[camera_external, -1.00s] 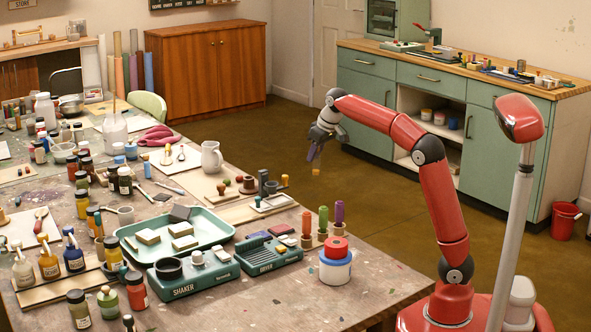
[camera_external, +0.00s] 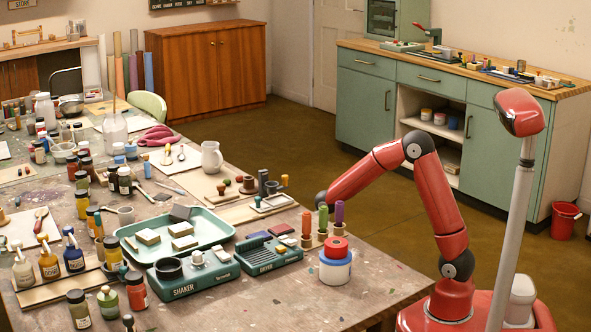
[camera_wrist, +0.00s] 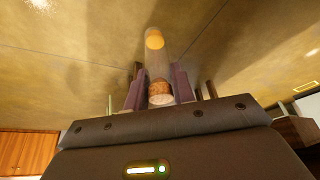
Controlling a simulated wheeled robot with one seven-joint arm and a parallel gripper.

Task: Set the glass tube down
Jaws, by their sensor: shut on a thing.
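In the wrist view, my gripper (camera_wrist: 159,78) has its two dark purple fingers closed on either side of a clear glass tube (camera_wrist: 157,62). A brown cork-like end (camera_wrist: 160,93) of the tube sits between the fingers, and a yellow-orange round patch (camera_wrist: 154,39) shows at its far end. Floor fills the view beyond the tube. In the external view, my gripper and the tube are hidden beyond the work table (camera_external: 392,268); only my dark wrist joint shows at the table's far edge.
Near my wrist on the table stand orange, green and purple handled tools (camera_external: 323,217) in a holder. In front of them are a red-topped white jar (camera_external: 335,268) and a green dryer box (camera_external: 268,254). The floor (camera_external: 270,155) beyond the table is open.

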